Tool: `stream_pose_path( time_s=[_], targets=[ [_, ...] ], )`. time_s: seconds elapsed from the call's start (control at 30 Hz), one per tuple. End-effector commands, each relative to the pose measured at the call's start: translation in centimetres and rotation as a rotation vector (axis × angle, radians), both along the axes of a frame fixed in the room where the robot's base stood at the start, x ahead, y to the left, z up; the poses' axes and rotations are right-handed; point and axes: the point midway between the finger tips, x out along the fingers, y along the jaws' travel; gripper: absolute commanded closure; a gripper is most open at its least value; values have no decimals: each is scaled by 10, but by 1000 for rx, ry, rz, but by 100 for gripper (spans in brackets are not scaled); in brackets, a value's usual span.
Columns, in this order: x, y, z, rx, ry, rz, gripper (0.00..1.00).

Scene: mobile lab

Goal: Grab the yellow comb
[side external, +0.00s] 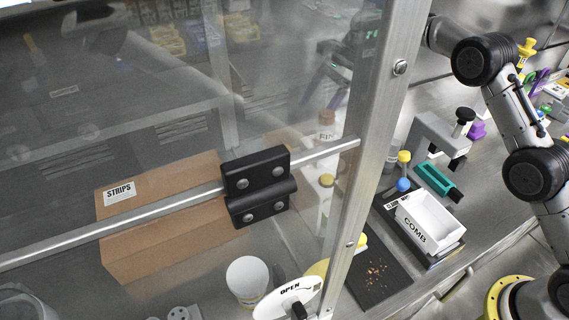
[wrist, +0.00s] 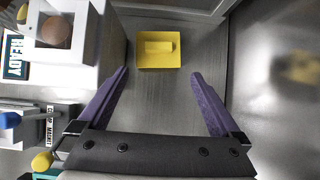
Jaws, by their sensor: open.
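In the wrist view, a yellow square piece (wrist: 158,63) with a raised bar across its middle lies flat on the grey metal surface, near the top centre. I take it to be the yellow comb. My gripper (wrist: 160,73) is open, with its purple fingers spread to either side and below the piece in the picture. Nothing is between the fingers, and they do not appear to touch the piece. In the side external view, my gripper shows dimly through the clear panel, and I cannot make out the yellow piece beside it.
A white device (wrist: 85,50) stands close left of my gripper, with a READY label (wrist: 15,57) beyond it. A metal wall rises at the right. In the side external view, a white bin labelled COMB (side external: 425,225), a dark mat (side external: 375,272) with crumbs and a cardboard box (side external: 165,225) show.

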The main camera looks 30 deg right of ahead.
Motion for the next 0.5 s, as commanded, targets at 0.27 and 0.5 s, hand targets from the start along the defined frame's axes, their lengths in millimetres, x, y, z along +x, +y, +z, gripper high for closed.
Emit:
stream_pose_path(
  time_s=[0.27, 0.5],
  targets=[
    [-1, 27, -41, 0, 5, 3, 0],
    [-1, 44, -67, -1, 2, 2, 0]
  ],
)
